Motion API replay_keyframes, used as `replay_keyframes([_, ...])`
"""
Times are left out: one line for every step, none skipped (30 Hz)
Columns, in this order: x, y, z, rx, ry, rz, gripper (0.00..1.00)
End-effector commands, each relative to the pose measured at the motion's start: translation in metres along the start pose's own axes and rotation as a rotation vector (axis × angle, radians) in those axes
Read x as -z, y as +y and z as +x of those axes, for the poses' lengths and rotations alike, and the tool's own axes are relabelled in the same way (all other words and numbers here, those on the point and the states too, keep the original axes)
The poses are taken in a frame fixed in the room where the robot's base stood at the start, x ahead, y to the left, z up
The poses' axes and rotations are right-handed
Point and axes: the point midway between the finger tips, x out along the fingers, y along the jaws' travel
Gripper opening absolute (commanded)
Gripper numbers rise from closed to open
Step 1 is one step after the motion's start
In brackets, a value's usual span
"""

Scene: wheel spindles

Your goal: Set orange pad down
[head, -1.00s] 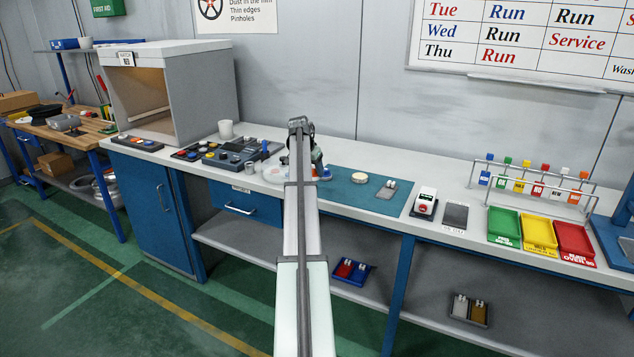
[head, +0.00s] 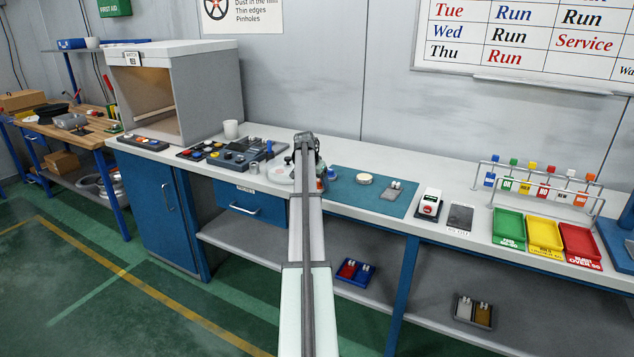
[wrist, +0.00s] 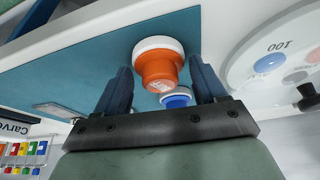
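The orange pad (wrist: 158,68), a short orange piece with a white ring, stands between my fingers in the wrist view, its white end toward the blue-green mat (wrist: 85,75). My gripper (wrist: 161,78) has its fingers spread on either side of the pad, with a narrow gap showing at each side. A blue pad with a white ring (wrist: 177,97) shows just beyond the gripper's palm, partly hidden. In the head view my arm hides most of the gripper; a bit of orange (head: 331,172) shows beside it at the left end of the mat (head: 345,190).
A round pale plate (wrist: 280,60) with coloured spots and "100" lies beside the gripper. On the mat are a cream disc (head: 364,179) and a small grey item (head: 391,190).

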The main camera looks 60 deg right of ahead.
Motion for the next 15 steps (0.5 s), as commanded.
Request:
replay_keyframes([0.0,0.0,-0.0001,0.0,0.0,0.0,0.76])
replay_keyframes([0.0001,0.0,-0.0001,0.0,0.0,0.0,0.78])
replay_keyframes([0.0,0.0,-0.0002,0.0,0.0,0.0,0.82])
replay_keyframes([0.0001,0.0,-0.0002,0.0,0.0,0.0,0.85])
replay_keyframes([0.0001,0.0,-0.0002,0.0,0.0,0.0,0.88])
replay_keyframes([0.0001,0.0,-0.0002,0.0,0.0,0.0,0.88])
replay_keyframes([0.0001,0.0,-0.0002,0.0,0.0,0.0,0.88])
replay_keyframes([0.0001,0.0,-0.0002,0.0,0.0,0.0,0.88])
replay_keyframes([0.0001,-0.0001,-0.0002,0.0,0.0,0.0,0.88])
replay_keyframes([0.0001,-0.0001,-0.0003,0.0,0.0,0.0,0.88])
replay_keyframes([0.0002,-0.0001,-0.0003,0.0,0.0,0.0,0.88])
replay_keyframes([0.0004,0.0,-0.0008,0.0,0.0,0.0,0.88])
replay_keyframes([0.0007,-0.0001,-0.0015,0.0,0.0,0.0,0.88])
replay_keyframes([0.0012,-0.0001,-0.0026,0.0,0.0,0.0,0.88])
replay_keyframes([0.0013,-0.0001,-0.0051,0.001,0.001,0.0,0.88])
